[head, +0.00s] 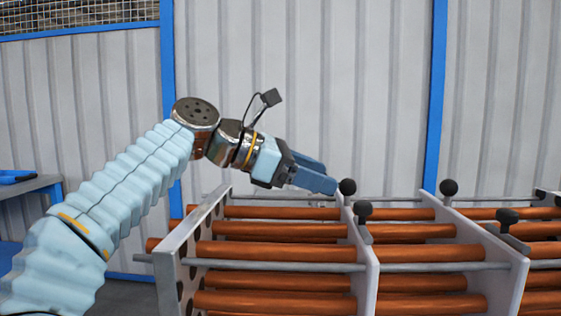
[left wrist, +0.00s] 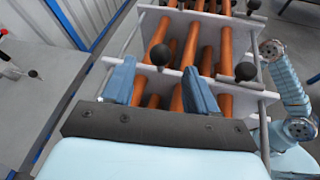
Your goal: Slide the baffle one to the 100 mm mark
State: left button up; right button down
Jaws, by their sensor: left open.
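The baffle I take as baffle one (head: 367,262) is a pale upright plate across the orange tubes, the first to the right of the holed end plate (head: 170,285). A black ball knob (head: 347,186) stands at its far end and another (head: 362,208) nearer me. My left gripper (head: 328,178) is open above the tubes, just left of the far knob. In the left wrist view this knob (left wrist: 160,54) shows between and beyond the fingertips (left wrist: 159,69), apparently apart from them. No 100 mm mark is legible. My right gripper is not in view.
A second baffle (head: 512,272) with black knobs (head: 507,218) stands further right. Grey rods (head: 300,267) run along the shell. A ribbed wall (head: 380,90) with blue posts is behind. Free air is above the tubes.

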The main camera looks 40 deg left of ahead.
pick_arm(q)
jog(key=v, duration=0.9)
